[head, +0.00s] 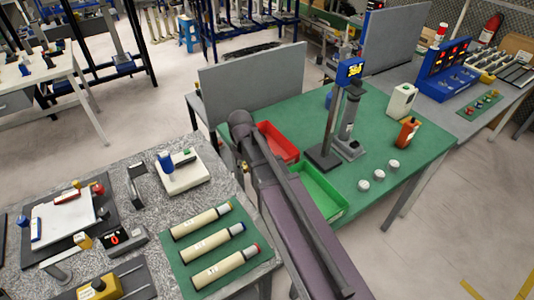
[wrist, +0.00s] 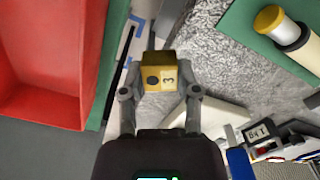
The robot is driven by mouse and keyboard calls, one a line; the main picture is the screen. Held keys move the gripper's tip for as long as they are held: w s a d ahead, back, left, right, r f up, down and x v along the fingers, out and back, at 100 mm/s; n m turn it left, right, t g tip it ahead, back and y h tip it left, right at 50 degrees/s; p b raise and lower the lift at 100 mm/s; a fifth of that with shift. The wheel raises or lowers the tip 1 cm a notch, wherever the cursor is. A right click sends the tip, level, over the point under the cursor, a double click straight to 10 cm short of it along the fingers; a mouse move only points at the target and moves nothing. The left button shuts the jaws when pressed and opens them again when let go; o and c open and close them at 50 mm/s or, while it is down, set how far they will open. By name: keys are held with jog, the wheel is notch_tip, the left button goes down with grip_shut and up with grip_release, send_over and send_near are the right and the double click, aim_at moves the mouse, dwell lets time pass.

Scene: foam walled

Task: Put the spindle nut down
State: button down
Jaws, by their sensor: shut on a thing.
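A red bin (head: 278,142) and a green bin (head: 318,190) stand on the green bench (head: 290,110). The granite table (head: 110,185) carries a white block (head: 183,177), gauges and a green mat (head: 181,243) with several cream cylinders. Bare granite lies between them.

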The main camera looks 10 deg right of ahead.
jog(key=w+d+r+m+p, duration=0.1)
jog(key=w+d+m, duration=0.1)
jog(key=w+d, duration=0.3)
jog(key=w+d+r+m+p, duration=0.2)
jog(key=w+d+m, duration=0.1)
jog(key=w+d, duration=0.2)
jog(key=w, duration=0.2)
jog(key=shift+w+d+r, duration=0.15)
jog(key=shift+w+r, duration=0.1)
jog(key=shift+w, duration=0.1)
jog(key=shift+f, duration=0.15)
notch_tip(320, 180, down, 6)
jog(key=b, duration=0.6)
jog(key=shift+f+b, duration=1.9)
jog(key=shift+b, duration=0.1)
jog(key=shift+f, duration=0.1)
